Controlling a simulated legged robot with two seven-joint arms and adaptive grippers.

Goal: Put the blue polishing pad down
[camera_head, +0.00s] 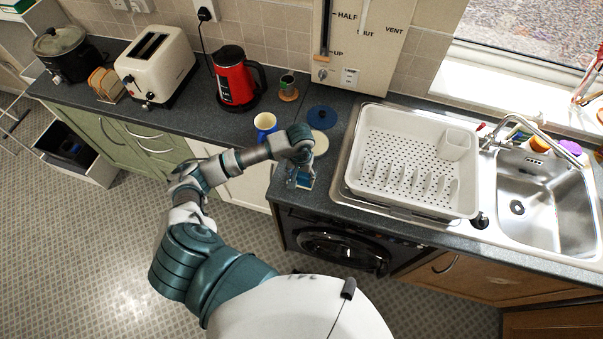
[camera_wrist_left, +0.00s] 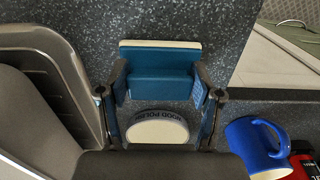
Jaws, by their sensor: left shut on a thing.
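The blue polishing pad (camera_wrist_left: 160,72) is a blue block with a cream layer along one edge. In the left wrist view it sits between the two fingers of my left gripper (camera_wrist_left: 161,88), which is shut on it. In the head view the left gripper (camera_head: 301,176) is over the front part of the dark worktop, left of the sink, and a bit of the blue pad (camera_head: 307,184) shows there. I cannot tell whether the pad touches the worktop. My right gripper is not in view.
A wood polish tin (camera_wrist_left: 158,130) with a cream top and a blue round lid (camera_head: 321,118) lie behind the gripper. A blue mug (camera_head: 265,122) stands to the left. A white dish rack (camera_head: 412,205) is close on the right. The worktop's front edge is near.

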